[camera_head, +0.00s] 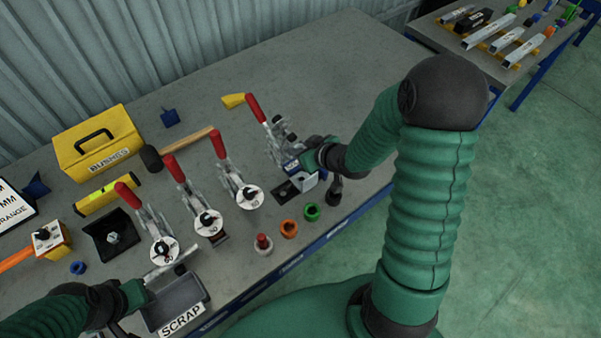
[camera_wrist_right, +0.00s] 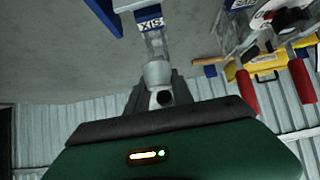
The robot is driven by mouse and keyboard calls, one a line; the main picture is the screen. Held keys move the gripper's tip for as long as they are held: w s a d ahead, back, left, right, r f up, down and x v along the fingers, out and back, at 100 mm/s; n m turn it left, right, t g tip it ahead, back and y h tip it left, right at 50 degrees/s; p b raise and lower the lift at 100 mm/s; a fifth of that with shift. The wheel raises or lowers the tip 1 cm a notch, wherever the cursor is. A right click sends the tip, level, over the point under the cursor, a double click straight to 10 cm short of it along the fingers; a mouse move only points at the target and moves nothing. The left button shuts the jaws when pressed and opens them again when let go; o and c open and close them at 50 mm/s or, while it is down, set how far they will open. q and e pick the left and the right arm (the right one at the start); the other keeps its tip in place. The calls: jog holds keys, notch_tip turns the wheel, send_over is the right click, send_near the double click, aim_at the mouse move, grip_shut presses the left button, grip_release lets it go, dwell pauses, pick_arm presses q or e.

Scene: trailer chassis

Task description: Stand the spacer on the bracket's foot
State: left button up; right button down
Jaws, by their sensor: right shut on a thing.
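My right gripper (camera_head: 312,168) is at the far right toggle clamp, shut on a small pale thing. In the right wrist view, a pale grey, round-ended piece (camera_wrist_right: 157,73) shows at the jaws; I take it for the spacer, though the gripper hides part of it. Beyond it is a metal part with a blue and white label (camera_wrist_right: 150,22). In the head view, a silver block (camera_head: 307,183) and a dark plate (camera_head: 287,192) lie just below the right gripper, perhaps the bracket and its foot. Contact between spacer and foot cannot be told. My left gripper (camera_head: 135,295) is beside the scrap tray; its jaws are unclear.
Several red-handled clamps (camera_head: 227,172) stand along the bench. Green (camera_head: 312,212), orange (camera_head: 289,229) and red (camera_head: 263,244) round parts sit near the front edge. A scrap tray (camera_head: 172,306), yellow box (camera_head: 97,142) and hammer (camera_head: 180,146) lie left.

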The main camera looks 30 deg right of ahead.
aim_at(295, 169)
notch_tip(295, 169, down, 10)
jog(key=shift+s+r+b, duration=0.1)
jog(key=shift+r+b, duration=0.15)
jog(key=shift+b, duration=0.45)
jog(key=shift+f, duration=0.15)
jog(key=shift+f, duration=0.1)
jog(key=shift+f, duration=0.1)
jog(key=shift+f+b, duration=0.45)
jog(key=shift+b, duration=0.05)
jog(key=shift+r, duration=0.1)
jog(key=c, duration=1.2)
grip_release()
jog(key=shift+o, duration=0.5)
